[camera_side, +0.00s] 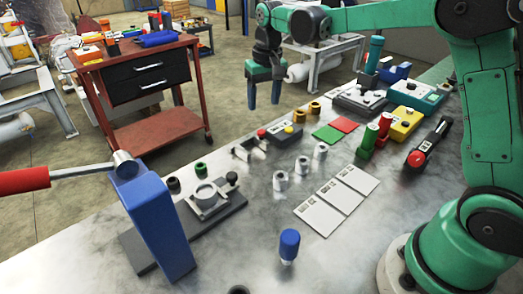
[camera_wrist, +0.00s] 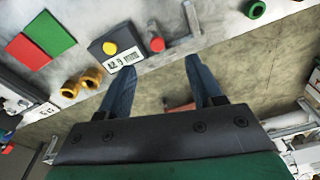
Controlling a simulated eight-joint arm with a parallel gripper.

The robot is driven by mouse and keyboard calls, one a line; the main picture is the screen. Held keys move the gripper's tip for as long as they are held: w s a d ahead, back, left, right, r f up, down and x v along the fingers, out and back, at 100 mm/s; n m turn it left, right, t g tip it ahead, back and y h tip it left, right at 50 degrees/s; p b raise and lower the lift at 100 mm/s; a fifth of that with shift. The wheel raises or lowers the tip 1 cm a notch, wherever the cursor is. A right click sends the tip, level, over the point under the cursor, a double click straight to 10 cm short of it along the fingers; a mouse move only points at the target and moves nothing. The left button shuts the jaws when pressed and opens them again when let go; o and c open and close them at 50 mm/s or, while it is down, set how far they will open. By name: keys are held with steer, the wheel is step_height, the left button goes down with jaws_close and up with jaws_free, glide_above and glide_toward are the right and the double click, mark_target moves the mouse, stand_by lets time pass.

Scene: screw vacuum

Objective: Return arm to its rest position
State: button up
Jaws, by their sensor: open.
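My gripper (camera_side: 263,101) is open and empty in the side view. It hangs with its fingers pointing down, near the far edge of the metal table (camera_side: 255,225), beyond the small parts. In the wrist view, my gripper (camera_wrist: 160,66) shows two blue fingers set wide apart. Nothing is between them but the table edge and the floor. My green arm reaches in from the right of the side view, and its base is at the lower right.
The table holds a blue press (camera_side: 155,225) with a red lever, white cards (camera_side: 338,200), a blue-handled tool (camera_side: 289,245), metal cylinders, and red and green bottles (camera_side: 376,135). A display box (camera_wrist: 115,48) sits near the fingers in the wrist view. A red cart (camera_side: 140,85) stands beyond.

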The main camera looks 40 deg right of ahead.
steer(key=s+a+n+t, duration=0.1)
steer(key=s+a+t, duration=0.1)
steer(key=s, duration=0.5)
steer(key=s+a+r+n+t, duration=0.1)
steer(key=s+t, duration=0.3)
steer(key=s, duration=0.4)
steer(key=shift+s+a+n, duration=0.2)
steer(key=shift+a+n, duration=0.3)
steer(key=shift+o, duration=0.2)
